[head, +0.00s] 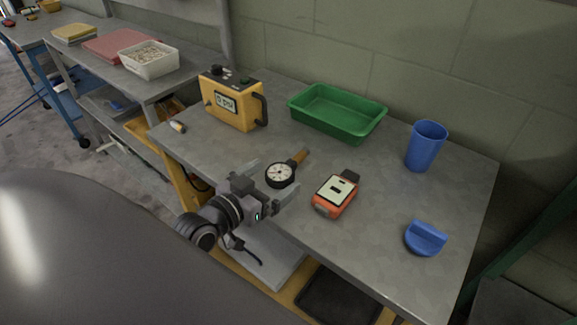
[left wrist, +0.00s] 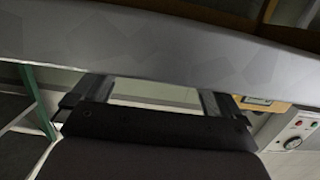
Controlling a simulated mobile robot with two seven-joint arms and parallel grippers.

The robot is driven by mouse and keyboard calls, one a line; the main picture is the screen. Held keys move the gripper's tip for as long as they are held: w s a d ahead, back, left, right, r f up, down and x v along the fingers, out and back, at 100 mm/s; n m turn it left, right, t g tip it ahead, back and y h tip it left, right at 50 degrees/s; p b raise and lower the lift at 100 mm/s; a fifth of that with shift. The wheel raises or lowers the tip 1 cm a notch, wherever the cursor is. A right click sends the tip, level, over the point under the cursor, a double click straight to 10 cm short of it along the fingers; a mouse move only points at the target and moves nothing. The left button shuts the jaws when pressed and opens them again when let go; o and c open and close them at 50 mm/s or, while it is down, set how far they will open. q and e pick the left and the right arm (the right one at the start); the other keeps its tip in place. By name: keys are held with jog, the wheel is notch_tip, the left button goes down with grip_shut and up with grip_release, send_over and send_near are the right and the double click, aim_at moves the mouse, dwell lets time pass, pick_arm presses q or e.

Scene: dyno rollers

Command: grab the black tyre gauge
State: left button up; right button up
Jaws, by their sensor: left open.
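The black tyre gauge (head: 280,174), with a round white dial and a brownish stem pointing to the back right, lies on the grey workbench (head: 390,215) near its front edge. My left gripper (head: 275,178) is open and empty in the head view, with its fingers reaching toward the gauge and appearing on either side of the dial. I cannot tell its exact height or gap to the gauge. In the left wrist view, the open fingers (left wrist: 155,92) show against the grey bench edge (left wrist: 150,50), and the gauge is not visible. My right gripper is not in view.
An orange handheld device (head: 336,194) lies just right of the gauge. A yellow meter (head: 234,104), green tray (head: 338,114), blue cup (head: 426,146) and blue knob-like piece (head: 425,238) stand further off. The bench between the orange device and blue piece is clear.

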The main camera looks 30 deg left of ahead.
aim_at(287, 165)
pick_arm(q)
jog(key=shift+w+f, duration=0.2)
jog(key=shift+w, duration=1.2)
jog(key=shift+w+f, duration=0.15)
jog(key=shift+w, duration=1.25)
jog(key=c, duration=1.1)
